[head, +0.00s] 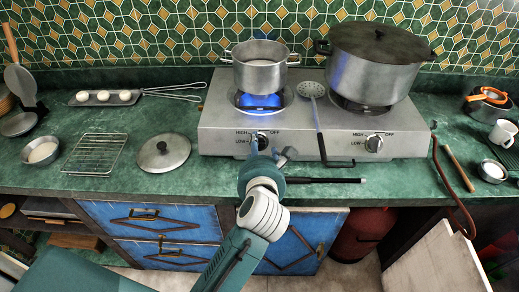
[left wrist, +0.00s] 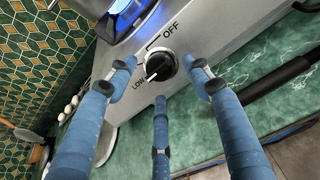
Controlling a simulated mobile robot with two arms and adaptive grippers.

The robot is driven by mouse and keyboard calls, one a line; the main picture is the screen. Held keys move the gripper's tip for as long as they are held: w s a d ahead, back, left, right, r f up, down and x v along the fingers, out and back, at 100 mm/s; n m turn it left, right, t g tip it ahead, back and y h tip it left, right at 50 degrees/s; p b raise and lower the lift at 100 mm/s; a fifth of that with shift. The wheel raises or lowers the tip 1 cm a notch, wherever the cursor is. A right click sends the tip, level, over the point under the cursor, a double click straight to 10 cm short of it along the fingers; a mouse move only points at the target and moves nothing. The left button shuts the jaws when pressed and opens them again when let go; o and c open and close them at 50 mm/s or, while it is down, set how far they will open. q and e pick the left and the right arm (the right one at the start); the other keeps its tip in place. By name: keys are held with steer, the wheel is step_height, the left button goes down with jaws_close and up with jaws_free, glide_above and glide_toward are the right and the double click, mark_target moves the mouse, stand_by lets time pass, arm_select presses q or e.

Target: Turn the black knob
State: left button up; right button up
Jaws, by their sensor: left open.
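The black knob (head: 262,137) is on the front of the silver hotplate (head: 300,142), below the lit left burner. In the left wrist view the black knob (left wrist: 160,66) shows close up, with a white pointer line and OFF and LOW marks beside it. My left gripper (head: 265,154) is in front of the knob, partly covering it in the head view. In the left wrist view its blue fingers (left wrist: 161,80) are spread open, with their tips around the knob; I cannot tell whether they touch it. My right gripper is not in view.
A small pot (head: 260,76) stands over the blue flame (head: 259,100). A skimmer (head: 312,91) leans down the hotplate's front. A pot lid (head: 163,152) lies left of the hotplate.

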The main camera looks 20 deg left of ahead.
mark_target(259, 146)
arm_select(q)
steer(key=shift+b+x, duration=0.45)
steer(key=shift+x, duration=1.2)
steer(key=shift+r, duration=0.15)
steer(key=c, duration=1.1)
